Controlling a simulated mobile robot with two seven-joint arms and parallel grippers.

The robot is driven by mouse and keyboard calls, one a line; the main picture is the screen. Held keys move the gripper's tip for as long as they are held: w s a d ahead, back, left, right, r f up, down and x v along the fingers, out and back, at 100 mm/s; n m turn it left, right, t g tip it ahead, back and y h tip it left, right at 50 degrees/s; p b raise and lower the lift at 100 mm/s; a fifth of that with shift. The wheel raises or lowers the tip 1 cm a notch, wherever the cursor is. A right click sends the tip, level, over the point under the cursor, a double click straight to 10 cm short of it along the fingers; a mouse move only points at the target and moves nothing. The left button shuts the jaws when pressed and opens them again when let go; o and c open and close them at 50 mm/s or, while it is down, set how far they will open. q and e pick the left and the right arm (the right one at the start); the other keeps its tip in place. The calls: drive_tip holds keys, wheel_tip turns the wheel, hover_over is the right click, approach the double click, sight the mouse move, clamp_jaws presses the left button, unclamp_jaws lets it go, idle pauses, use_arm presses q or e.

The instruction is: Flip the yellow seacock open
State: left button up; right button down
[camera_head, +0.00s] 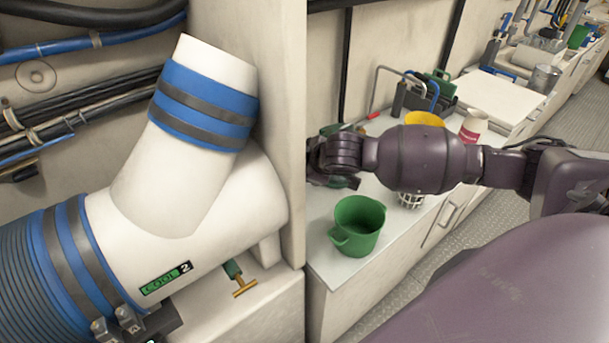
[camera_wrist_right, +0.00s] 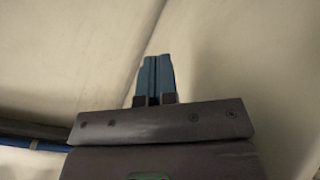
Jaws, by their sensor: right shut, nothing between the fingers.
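A small brass-yellow T-shaped handle (camera_head: 244,288) on a short green stem (camera_head: 232,268) sticks out below the large white pipe, near the partition; I cannot tell for sure that it is the yellow seacock. No other seacock is clear in the head view. My left gripper is not in view.
A white branching pipe (camera_head: 180,185) with blue and grey bands fills the left, beside a pale partition (camera_head: 247,40). Right of it, a counter holds a green mug (camera_head: 358,226), a yellow bowl (camera_head: 424,118) and a cup (camera_head: 473,126). Hoses (camera_head: 90,45) run along the left wall.

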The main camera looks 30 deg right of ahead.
use_arm(q)
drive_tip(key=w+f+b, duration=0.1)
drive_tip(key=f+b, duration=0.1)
drive_tip(key=b, duration=0.1)
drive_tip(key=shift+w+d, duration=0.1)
use_arm(e)
drive_tip(key=w+d+f+m+g+h, duration=0.1)
drive_tip(key=w+d+f, duration=0.1)
drive_tip(key=f, duration=0.3)
drive_tip(key=w+d+f+m+g+h, duration=0.1)
drive_tip(key=w+d+f, duration=0.2)
drive_tip(key=f, duration=0.3)
drive_tip(key=shift+d+f+m+g, duration=0.3)
drive_tip(key=shift+d+g, duration=0.1)
drive_tip(key=shift+d, duration=0.25)
